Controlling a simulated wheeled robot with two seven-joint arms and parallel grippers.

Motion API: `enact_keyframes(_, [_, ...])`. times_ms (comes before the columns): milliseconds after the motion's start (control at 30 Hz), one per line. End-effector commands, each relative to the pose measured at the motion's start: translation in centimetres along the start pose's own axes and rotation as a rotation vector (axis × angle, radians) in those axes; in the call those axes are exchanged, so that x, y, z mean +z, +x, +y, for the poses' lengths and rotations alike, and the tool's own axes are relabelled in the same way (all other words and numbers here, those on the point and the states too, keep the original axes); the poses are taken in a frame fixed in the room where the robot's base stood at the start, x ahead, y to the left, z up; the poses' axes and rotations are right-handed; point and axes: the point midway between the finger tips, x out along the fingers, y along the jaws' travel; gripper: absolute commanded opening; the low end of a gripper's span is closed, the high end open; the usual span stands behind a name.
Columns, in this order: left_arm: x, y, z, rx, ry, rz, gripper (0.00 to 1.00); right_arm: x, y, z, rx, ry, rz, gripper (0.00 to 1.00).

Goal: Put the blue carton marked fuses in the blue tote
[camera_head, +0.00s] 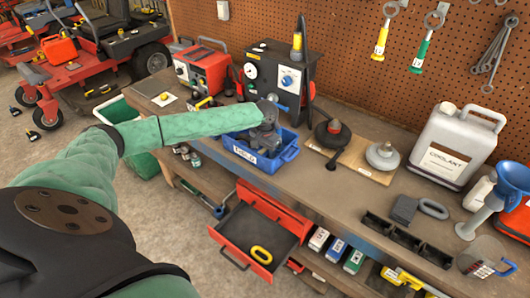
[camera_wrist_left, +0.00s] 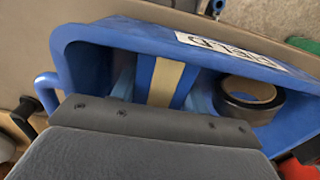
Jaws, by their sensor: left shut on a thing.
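The blue tote (camera_head: 283,157) stands on the workbench, with a white label on its front wall. My left gripper (camera_head: 264,138) is down at the tote's opening, pointing into it. In the left wrist view the tote's rim (camera_wrist_left: 65,65) surrounds the gripper's front. A blue carton with a tan stripe (camera_wrist_left: 166,82) is inside the tote walls, just beyond my gripper's grey body. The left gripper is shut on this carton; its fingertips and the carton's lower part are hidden. No marking on the carton can be read. My right gripper is in neither view.
A roll of tape (camera_wrist_left: 248,95) lies in the tote, right of the carton. Behind the tote stands a black device (camera_head: 268,78). Below, a red drawer (camera_head: 240,232) stands open; several cartons (camera_head: 336,246) are on the lower shelf.

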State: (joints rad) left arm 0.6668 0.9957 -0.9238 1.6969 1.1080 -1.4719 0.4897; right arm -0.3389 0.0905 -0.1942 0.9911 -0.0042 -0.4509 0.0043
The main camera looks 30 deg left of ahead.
Motion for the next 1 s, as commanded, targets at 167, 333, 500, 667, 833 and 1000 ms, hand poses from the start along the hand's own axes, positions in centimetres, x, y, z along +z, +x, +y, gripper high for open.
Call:
enact_keyframes(167, [0.0, 0.1, 0.0, 0.000, 0.000, 0.000, 0.22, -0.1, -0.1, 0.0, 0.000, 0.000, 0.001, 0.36])
enact_keyframes(333, [0.0, 0.2, 0.0, 0.000, 0.000, 0.000, 0.67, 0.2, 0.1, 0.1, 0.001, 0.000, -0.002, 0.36])
enact_keyframes(500, [0.0, 0.2, 0.0, 0.000, 0.000, 0.000, 0.67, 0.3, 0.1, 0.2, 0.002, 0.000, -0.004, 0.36])
enact_keyframes(667, [0.0, 0.1, 0.0, 0.000, 0.000, 0.000, 0.67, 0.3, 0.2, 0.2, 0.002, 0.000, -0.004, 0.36])
enact_keyframes(833, [-0.1, -1.3, -0.1, 0.001, 0.000, 0.002, 0.67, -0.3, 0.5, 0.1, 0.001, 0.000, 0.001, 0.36])
enact_keyframes(1000, [-0.1, -4.4, 0.0, 0.001, 0.000, 0.004, 0.67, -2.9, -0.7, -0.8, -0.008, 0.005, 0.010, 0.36])
